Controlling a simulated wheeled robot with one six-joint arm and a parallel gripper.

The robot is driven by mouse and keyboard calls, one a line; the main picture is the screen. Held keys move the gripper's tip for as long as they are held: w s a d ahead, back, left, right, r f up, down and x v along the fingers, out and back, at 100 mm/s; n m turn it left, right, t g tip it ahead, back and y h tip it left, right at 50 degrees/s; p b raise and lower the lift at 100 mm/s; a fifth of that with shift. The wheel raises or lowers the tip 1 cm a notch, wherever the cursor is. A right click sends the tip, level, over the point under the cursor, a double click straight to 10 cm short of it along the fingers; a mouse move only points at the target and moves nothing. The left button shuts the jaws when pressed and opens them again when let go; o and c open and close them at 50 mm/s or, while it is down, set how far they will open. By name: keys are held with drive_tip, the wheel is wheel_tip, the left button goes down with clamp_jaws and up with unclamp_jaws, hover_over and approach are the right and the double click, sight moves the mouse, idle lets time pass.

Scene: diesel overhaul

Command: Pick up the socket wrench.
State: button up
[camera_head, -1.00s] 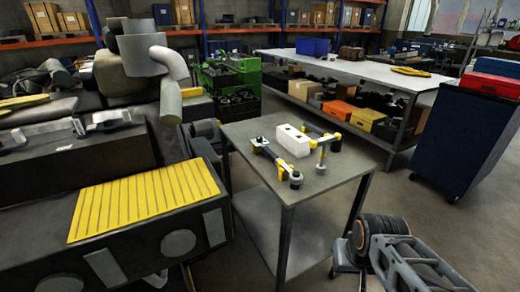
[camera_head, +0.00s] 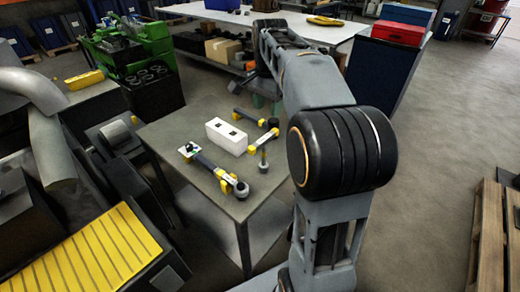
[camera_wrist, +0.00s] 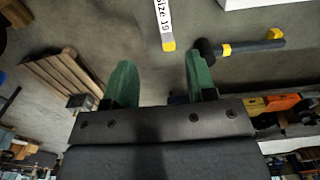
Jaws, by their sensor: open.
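Several dark bar-shaped tools with yellow parts lie around a white block (camera_head: 227,136) on a grey table (camera_head: 165,130). One tool (camera_head: 213,167) lies left of and in front of the block, with a round grey end. Another tool (camera_head: 262,141) lies to its right, and a third (camera_head: 249,118) behind. I cannot tell for sure which is the socket wrench. In the wrist view, a bar labelled "Size 19" (camera_wrist: 163,22) and a black-and-yellow tool (camera_wrist: 245,47) lie beyond my gripper (camera_wrist: 160,80). Its green fingers are apart, with nothing between them.
A long white workbench (camera_head: 330,30) with boxes below stands behind the table. A yellow ribbed plate (camera_head: 95,258) is at the front left. A wooden pallet (camera_head: 495,235) stands right, beyond open floor.

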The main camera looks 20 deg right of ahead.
sight(264, 138)
drive_tip(key=f, duration=0.8)
drive_tip(key=a+f+b, duration=0.1)
drive_tip(key=f, duration=0.3)
drive_tip(key=shift+w+f, duration=0.1)
drive_tip(key=shift+f, duration=0.05)
clamp_jaws()
idle(0.4)
